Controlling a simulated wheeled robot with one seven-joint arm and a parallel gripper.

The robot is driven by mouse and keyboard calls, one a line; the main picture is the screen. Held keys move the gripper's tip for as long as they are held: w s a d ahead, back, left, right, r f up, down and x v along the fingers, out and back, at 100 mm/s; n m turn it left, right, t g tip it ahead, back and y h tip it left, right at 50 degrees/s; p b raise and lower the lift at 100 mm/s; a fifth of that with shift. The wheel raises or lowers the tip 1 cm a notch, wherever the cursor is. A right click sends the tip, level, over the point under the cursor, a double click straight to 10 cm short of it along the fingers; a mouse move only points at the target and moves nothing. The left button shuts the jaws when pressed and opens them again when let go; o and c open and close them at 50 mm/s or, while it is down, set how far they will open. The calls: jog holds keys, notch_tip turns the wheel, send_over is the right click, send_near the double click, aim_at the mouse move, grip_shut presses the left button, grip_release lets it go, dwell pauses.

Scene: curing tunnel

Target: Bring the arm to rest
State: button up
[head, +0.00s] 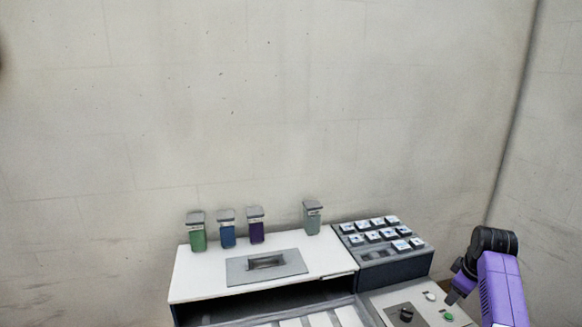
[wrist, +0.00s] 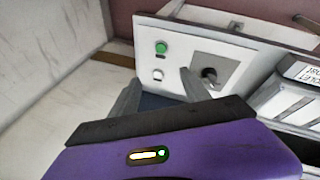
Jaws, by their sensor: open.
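My arm is purple with black joints and stands at the right edge of the head view. My gripper (wrist: 158,92) shows in the wrist view with its two grey fingers spread apart and nothing between them. Beyond the fingers is a pale control panel (wrist: 185,46) with a green button (wrist: 161,48), a white button (wrist: 157,74) and a black knob (wrist: 209,74) on a dark plate. I cannot tell the gap between the fingertips and the panel. The head view also shows this panel (head: 425,311) beside the arm; the fingers are not clear there.
A white cabinet (head: 200,278) with an open dark front carries a green jar (head: 197,236), blue jar (head: 227,234), purple jar (head: 256,230) and grey-green jar (head: 312,218). A dark rack (head: 395,268) holds several pale blocks. A wall (head: 250,110) stands close behind.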

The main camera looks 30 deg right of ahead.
jog(key=a+f+m+t+h+b, duration=0.2)
jog(key=a+m+t+h, duration=0.55)
jog(key=a, duration=1.65)
jog(key=s+a+r+n+t+y+b, duration=0.1)
jog(key=s+a+r+n+t+y, duration=0.2)
jog(key=s+a, duration=0.75)
jog(key=s+a+r+n+t+y+b, duration=0.15)
jog(key=s+a+t+y, duration=0.3)
jog(key=s+a, duration=0.55)
jog(key=s+a+f+n+g+y+b, duration=0.1)
jog(key=s+a+f+g+y, duration=0.1)
jog(key=s+a, duration=0.3)
jog(key=s+g+y, duration=0.1)
jog(key=s, duration=0.2)
jog(key=shift+s+a+b, duration=0.3)
jog(key=shift+s+a, duration=0.05)
jog(key=shift+a, duration=0.05)
